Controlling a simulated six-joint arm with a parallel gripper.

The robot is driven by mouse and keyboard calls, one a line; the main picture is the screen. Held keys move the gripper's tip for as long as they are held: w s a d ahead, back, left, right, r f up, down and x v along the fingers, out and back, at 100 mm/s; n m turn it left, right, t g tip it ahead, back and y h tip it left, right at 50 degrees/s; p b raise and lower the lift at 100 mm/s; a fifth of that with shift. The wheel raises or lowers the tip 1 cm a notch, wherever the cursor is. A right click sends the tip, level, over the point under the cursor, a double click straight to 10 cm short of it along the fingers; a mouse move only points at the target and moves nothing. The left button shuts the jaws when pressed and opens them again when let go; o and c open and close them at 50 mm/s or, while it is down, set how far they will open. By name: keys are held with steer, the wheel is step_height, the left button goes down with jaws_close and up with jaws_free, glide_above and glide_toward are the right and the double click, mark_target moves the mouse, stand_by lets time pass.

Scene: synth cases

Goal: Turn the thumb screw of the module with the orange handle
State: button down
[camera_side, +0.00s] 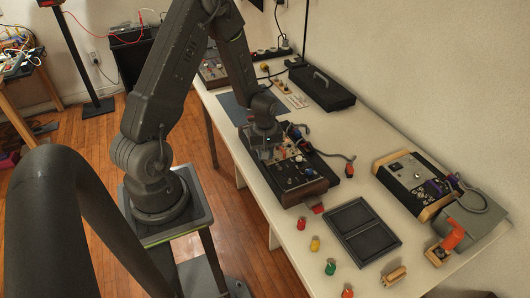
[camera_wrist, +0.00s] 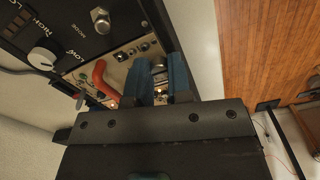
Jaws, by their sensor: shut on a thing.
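The module with the orange handle (camera_wrist: 115,68) is a pale metal panel set in a black-framed unit (camera_side: 309,188) on the bench. Its curved orange-red handle (camera_wrist: 101,78) stands left of my fingers in the wrist view. My gripper (camera_wrist: 157,70) points down at the module, its two blue-grey fingers shut on a small shiny piece at the panel's edge, which appears to be the thumb screw (camera_wrist: 159,74). The fingers hide most of it, and its turn angle cannot be told. In the side view my gripper (camera_side: 267,140) is over the far part of the unit.
A black strip with a white knob (camera_wrist: 41,58) and a toggle switch (camera_wrist: 101,20) lies beside the module. A dark tray (camera_side: 361,231), a wood-sided instrument (camera_side: 412,184) and several small coloured pieces stand towards the bench's near end. A long black case (camera_side: 322,88) lies behind.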

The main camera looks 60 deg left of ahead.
steer(key=c, duration=1)
jaws_free()
steer(key=shift+c, duration=0.2)
steer(key=shift+r, duration=0.15)
step_height(320, 180, up, 14)
steer(key=shift+f, duration=0.2)
steer(key=s+d+r+m+t, duration=0.2)
steer(key=s+d+r+m, duration=0.3)
steer(key=d+r+m, duration=0.2)
steer(key=s+d+r+m+t, duration=0.3)
steer(key=s+d+r+m, duration=0.3)
steer(key=d, duration=0.5)
step_height(320, 180, up, 4)
steer(key=shift+s+d+f+m+t, duration=0.2)
steer(key=shift+s+m+t, duration=0.1)
steer(key=shift+m, duration=0.8)
